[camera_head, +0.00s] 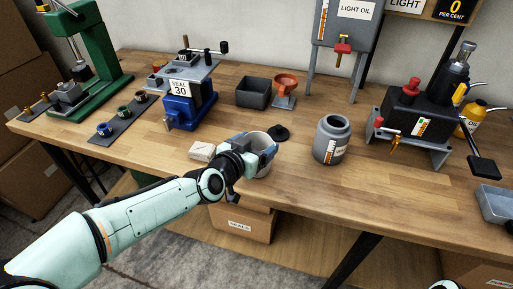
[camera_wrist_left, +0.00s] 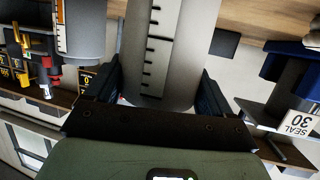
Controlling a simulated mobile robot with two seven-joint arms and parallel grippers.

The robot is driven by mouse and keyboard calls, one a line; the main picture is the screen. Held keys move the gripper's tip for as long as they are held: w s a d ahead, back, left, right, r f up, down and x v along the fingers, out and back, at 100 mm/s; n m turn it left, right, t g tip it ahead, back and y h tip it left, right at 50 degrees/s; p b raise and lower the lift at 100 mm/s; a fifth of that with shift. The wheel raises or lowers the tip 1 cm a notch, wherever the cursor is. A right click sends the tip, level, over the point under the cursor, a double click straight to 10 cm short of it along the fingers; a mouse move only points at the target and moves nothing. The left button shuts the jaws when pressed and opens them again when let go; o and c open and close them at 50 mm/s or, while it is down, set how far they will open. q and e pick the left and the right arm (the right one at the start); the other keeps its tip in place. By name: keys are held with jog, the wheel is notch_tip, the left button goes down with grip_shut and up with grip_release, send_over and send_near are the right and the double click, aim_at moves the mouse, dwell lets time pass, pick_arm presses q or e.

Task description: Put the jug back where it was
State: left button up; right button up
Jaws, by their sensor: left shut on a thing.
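The jug (camera_head: 262,171) is a pale grey, open-topped vessel near the front middle of the workbench in the head view. My left gripper (camera_head: 254,152) is shut on it from the left, and the wrist hides part of its near side. In the left wrist view the jug (camera_wrist_left: 178,45) fills the space between the fingers and shows a black measuring scale. It looks upright. I cannot tell whether its base touches the bench. My right gripper is out of view.
On the wooden bench (camera_head: 230,210), a grey canister (camera_head: 332,140) stands right of the jug. A blue press (camera_head: 190,105), dark bin (camera_head: 253,93) and orange funnel (camera_head: 285,86) stand farther back.

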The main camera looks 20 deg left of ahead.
pick_arm(q)
jog(key=o, duration=1.4)
jog(key=shift+c, duration=0.2)
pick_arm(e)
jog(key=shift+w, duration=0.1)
pick_arm(q)
jog(key=shift+s+r, duration=0.15)
jog(key=shift+r, duration=0.05)
jog(key=v, duration=1.1)
jog(key=shift+s, duration=0.35)
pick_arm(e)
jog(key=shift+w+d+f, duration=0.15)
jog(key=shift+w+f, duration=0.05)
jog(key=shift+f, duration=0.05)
pick_arm(q)
jog(key=shift+a+r, duration=0.1)
jog(key=shift+a, duration=0.05)
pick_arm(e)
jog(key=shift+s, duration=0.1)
